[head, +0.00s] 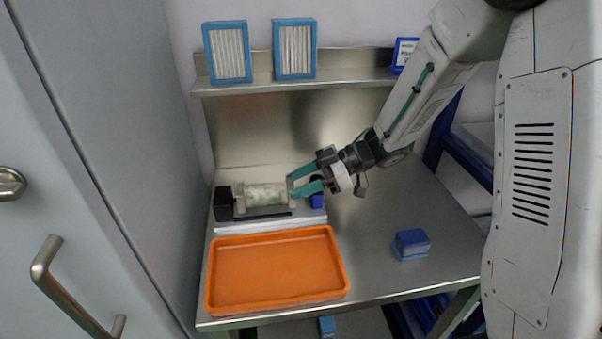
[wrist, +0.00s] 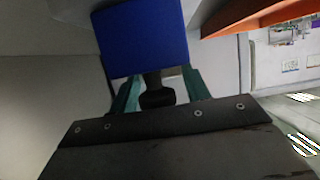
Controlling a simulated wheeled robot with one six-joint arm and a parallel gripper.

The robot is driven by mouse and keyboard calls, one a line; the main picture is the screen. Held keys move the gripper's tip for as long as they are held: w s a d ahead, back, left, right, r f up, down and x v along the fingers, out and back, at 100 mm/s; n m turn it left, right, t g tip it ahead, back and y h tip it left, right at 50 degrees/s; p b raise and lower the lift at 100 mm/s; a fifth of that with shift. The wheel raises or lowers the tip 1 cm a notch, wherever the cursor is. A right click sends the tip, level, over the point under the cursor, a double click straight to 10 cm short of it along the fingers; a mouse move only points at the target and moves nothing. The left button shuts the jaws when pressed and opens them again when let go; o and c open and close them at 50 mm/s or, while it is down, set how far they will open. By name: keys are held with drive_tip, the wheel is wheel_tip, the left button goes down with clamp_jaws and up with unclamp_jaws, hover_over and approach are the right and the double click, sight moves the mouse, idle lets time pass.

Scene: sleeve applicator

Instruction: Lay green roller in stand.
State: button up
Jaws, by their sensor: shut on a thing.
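The pale green, mottled roller (head: 259,196) lies level at the back left of the bench in the head view. It is over the stand, between its black end block (head: 223,204) and its blue end block (head: 317,200). I cannot tell whether it rests in the stand or hangs just above it. My gripper (head: 292,187) reaches in from the right, its teal fingers at the roller's right end, shut on it. In the wrist view, a dark knob shows between the fingers (wrist: 157,90), and the blue block (wrist: 140,38) fills the area beyond; the roller's body is hidden there.
An orange tray (head: 338,270) sits in front of the stand, empty. A small blue block (head: 411,244) lies on the bench at right. Two blue-framed filters (head: 227,52) (head: 295,48) stand on the shelf (head: 350,80) above.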

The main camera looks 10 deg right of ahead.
drive_tip(key=shift+f, duration=0.3)
drive_tip(key=o, duration=1.3)
